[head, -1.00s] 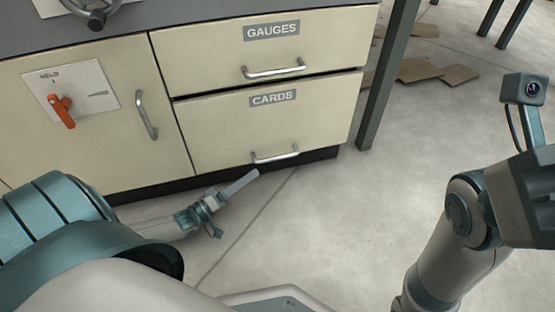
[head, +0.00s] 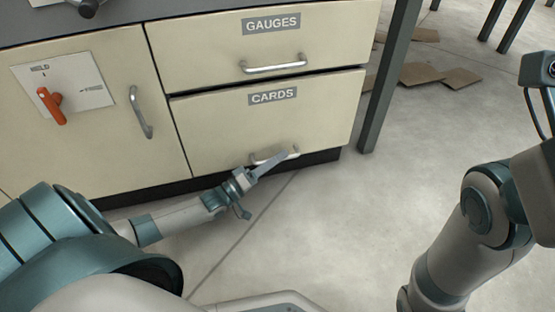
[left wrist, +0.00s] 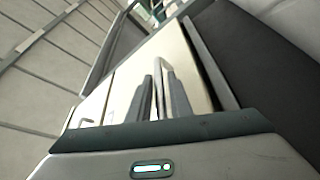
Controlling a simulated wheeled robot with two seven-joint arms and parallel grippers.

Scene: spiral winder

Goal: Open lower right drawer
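The lower right drawer (head: 225,130) is cream, labelled CARDS, and looks shut below the GAUGES drawer. Its silver bar handle (head: 262,157) is low on the front, partly covered by my left gripper (head: 284,158). That gripper reaches in from the lower left, with its fingers at the handle. In the left wrist view the handle (left wrist: 158,82) runs between the two fingers of the left gripper (left wrist: 164,92). The fingers are apart, one on each side of the bar; whether they touch it is unclear. My right arm shows at the right, but its gripper is out of view.
The GAUGES drawer (head: 215,55) above has its own handle. A cabinet door (head: 150,75) with an orange rotary switch (head: 52,105) is at left. A dark table leg (head: 388,80) stands just right of the drawers. Cardboard pieces (head: 425,75) lie beyond. The floor before the drawers is clear.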

